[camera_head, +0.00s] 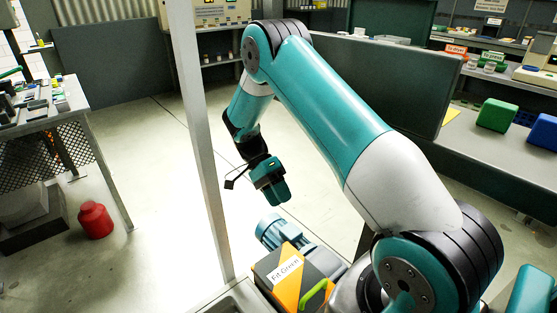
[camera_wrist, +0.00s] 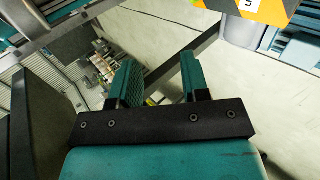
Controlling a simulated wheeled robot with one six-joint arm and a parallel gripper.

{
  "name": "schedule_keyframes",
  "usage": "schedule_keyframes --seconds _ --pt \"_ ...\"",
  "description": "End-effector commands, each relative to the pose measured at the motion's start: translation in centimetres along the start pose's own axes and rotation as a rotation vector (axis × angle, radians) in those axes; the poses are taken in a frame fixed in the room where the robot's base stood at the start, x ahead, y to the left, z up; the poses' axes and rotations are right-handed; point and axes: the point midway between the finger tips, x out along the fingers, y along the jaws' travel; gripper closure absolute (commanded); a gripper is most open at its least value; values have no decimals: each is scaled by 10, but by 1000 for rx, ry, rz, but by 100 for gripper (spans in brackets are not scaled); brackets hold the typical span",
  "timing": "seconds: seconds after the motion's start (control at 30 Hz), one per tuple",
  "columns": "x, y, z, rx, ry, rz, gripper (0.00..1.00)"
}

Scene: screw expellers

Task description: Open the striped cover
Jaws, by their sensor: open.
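The striped cover (camera_head: 291,276) is orange and black, with a white label that seems to read "Fit Green". It sits at the bottom centre of the head view, partly cut off by the lower edge. A bright green handle (camera_head: 316,294) is on its front. Part of the cover shows upside down at the top right of the wrist view (camera_wrist: 262,10). My gripper (camera_head: 280,197) is above and beyond the cover, apart from it. In the wrist view my gripper (camera_wrist: 160,72) has its two teal fingers spread with nothing between them.
A blue-grey motor (camera_head: 272,232) lies just beyond the cover. A pale upright post (camera_head: 203,150) stands left of my arm. A table (camera_head: 45,112) with small items and a red can (camera_head: 95,220) are at left. A bench with green (camera_head: 496,115) and blue boxes is at right.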

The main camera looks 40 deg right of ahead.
Motion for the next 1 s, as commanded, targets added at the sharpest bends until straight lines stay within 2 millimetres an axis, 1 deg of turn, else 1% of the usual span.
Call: schedule_keyframes --seconds 0.03,0.2,0.4,0.6,1.0 --pt "-12 13 0 0 0 -2 58" --pt "-41 45 0 0 0 -3 58" --pt "-67 74 0 0 1 -1 58" --pt "-76 84 0 -1 0 1 58" --pt "-76 85 0 -1 0 1 58"
